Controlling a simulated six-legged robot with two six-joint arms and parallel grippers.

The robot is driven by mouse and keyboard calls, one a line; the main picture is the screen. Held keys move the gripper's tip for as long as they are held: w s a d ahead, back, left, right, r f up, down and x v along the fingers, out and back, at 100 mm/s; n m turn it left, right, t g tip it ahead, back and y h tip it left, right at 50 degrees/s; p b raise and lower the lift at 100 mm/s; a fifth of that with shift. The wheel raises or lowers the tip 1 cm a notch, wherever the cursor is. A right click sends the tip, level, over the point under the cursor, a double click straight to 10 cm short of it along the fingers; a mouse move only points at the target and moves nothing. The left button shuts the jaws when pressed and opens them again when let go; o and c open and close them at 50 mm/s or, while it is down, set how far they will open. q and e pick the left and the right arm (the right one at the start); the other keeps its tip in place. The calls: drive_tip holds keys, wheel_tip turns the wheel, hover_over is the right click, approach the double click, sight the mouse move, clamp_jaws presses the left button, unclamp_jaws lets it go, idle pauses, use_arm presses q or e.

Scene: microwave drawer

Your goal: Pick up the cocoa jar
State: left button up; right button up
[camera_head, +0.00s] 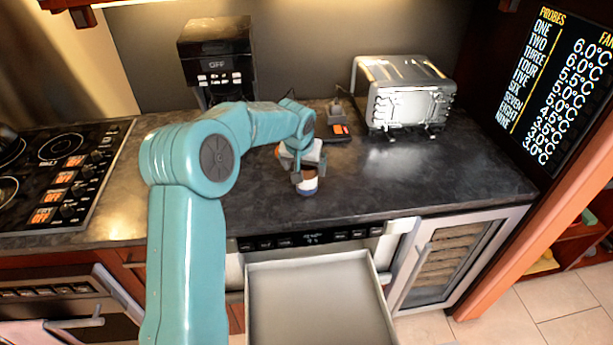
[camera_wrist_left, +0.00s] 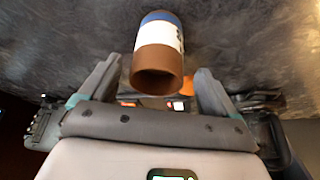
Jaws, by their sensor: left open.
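The cocoa jar (camera_head: 308,186) stands on the dark counter behind the open drawer. It has a white label and a blue band. In the left wrist view the jar (camera_wrist_left: 159,52) shows a brown end, a white label and a blue band. My left gripper (camera_head: 302,174) is at the jar and hides part of it. The left wrist view shows my left gripper (camera_wrist_left: 158,66) open, with one finger on each side of the jar's near end. I cannot tell whether either finger touches it. My right gripper is not in view.
An open microwave drawer (camera_head: 318,300) juts out below the counter (camera_head: 440,180). A toaster oven (camera_head: 405,95) stands at the back right, a coffee maker (camera_head: 217,60) at the back left. A stove (camera_head: 60,170) is at left. The counter right of the jar is clear.

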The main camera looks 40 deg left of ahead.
use_arm(q)
drive_tip(key=shift+w+f, duration=0.1)
drive_tip(key=shift+f, duration=0.15)
drive_tip(key=p+x, duration=0.2)
drive_tip(key=x, duration=0.2)
drive_tip(key=shift+w, duration=0.2)
drive_tip(key=shift+w+a+f, duration=0.1)
drive_tip(key=shift+a+f, duration=0.05)
drive_tip(key=shift+f, duration=0.25)
drive_tip(key=shift+r, duration=0.15)
drive_tip(key=shift+c, duration=0.7)
drive_tip(key=c, duration=1)
drive_tip(key=shift+c, duration=0.3)
